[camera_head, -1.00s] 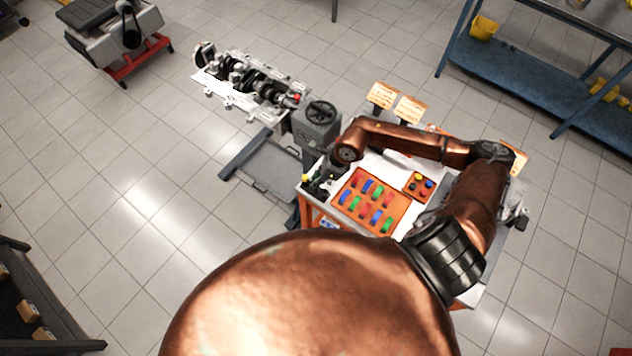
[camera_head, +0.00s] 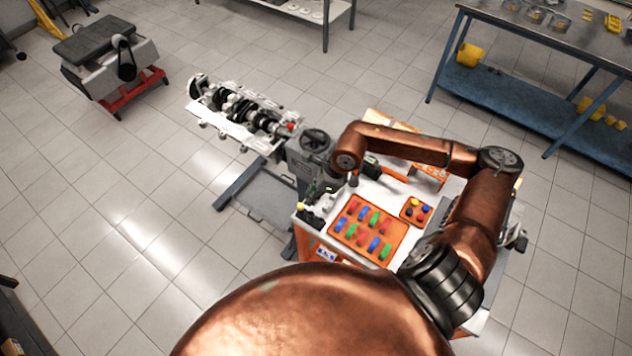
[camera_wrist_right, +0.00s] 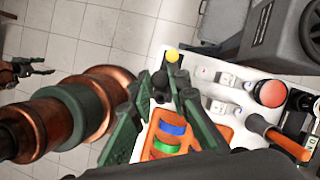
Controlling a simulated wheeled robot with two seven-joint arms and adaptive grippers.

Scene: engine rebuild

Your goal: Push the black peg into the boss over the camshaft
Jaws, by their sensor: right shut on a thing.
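My right gripper (camera_wrist_right: 160,97) has green fingers, shut on a dark piece that looks like the black peg (camera_wrist_right: 159,85), in the right wrist view. The fingers cover part of it. In the head view the right gripper (camera_head: 327,189) is small, over the cart's left end beside the stand. The engine block (camera_head: 245,112) with the camshaft is on its stand, left of the gripper and apart from it. I cannot make out the boss. What looks like my left gripper (camera_wrist_right: 35,68) shows small at the left of the right wrist view, its fingers apart, away from the cart.
The cart holds an orange tray (camera_head: 399,242) of coloured pieces and a smaller orange tray (camera_head: 416,222). A yellow knob (camera_wrist_right: 172,57) and a red button (camera_wrist_right: 270,93) show near the fingers. The stand's handwheel (camera_head: 315,140) is close to my right wrist.

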